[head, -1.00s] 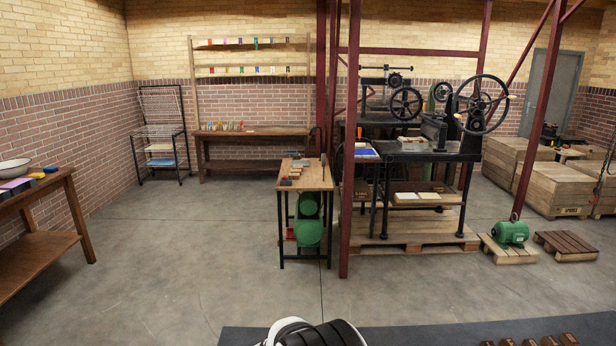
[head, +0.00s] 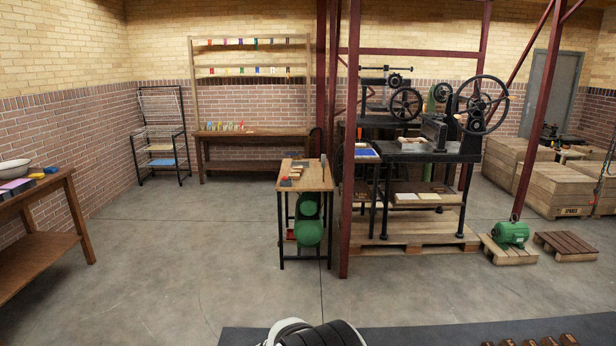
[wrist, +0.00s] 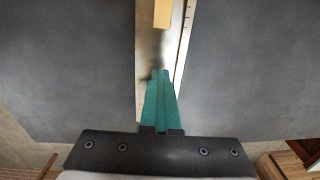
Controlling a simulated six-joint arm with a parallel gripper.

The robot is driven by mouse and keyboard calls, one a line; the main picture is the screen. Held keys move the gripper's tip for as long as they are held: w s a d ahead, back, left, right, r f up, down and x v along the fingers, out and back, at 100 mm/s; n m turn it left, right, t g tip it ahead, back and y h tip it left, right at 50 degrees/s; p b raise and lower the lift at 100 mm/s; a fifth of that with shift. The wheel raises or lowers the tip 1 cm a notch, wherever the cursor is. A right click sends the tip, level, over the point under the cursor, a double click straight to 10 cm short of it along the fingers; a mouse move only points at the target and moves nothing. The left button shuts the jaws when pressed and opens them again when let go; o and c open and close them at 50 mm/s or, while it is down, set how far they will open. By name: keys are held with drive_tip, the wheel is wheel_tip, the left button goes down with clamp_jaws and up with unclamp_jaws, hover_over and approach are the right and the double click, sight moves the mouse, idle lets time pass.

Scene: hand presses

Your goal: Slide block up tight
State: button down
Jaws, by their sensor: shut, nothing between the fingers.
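In the wrist view, a light tan block (wrist: 162,13) sits on a pale metal strip (wrist: 178,42) at the top edge of the picture; its far end is cut off. The strip has small tick marks along its right edge. My gripper (wrist: 160,72) has teal fingers held together over the strip, with nothing between them. The fingertips point toward the block, with a visible gap before it. A dark shadow or smudge lies on the strip just ahead of the tips. I cannot tell whether the tips touch the strip. The head view shows neither block nor gripper.
A wide dark grey surface (wrist: 70,70) lies flat on both sides of the strip. In the head view, a small wooden table (head: 315,178) and a press with a large handwheel (head: 480,105) stand ahead. The concrete floor (head: 170,260) is open at left.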

drive_tip(key=shift+w+a, duration=0.2)
drive_tip(key=shift+a, duration=1.9)
drive_tip(key=shift+w+a, duration=0.2)
drive_tip(key=shift+a, duration=1.85)
drive_tip(key=c, duration=1.6)
unclamp_jaws()
drive_tip(key=c, duration=0.6)
unclamp_jaws()
drive_tip(key=shift+c, duration=0.2)
drive_tip(key=shift+r, duration=3.5)
drive_tip(key=shift+d+r, duration=0.1)
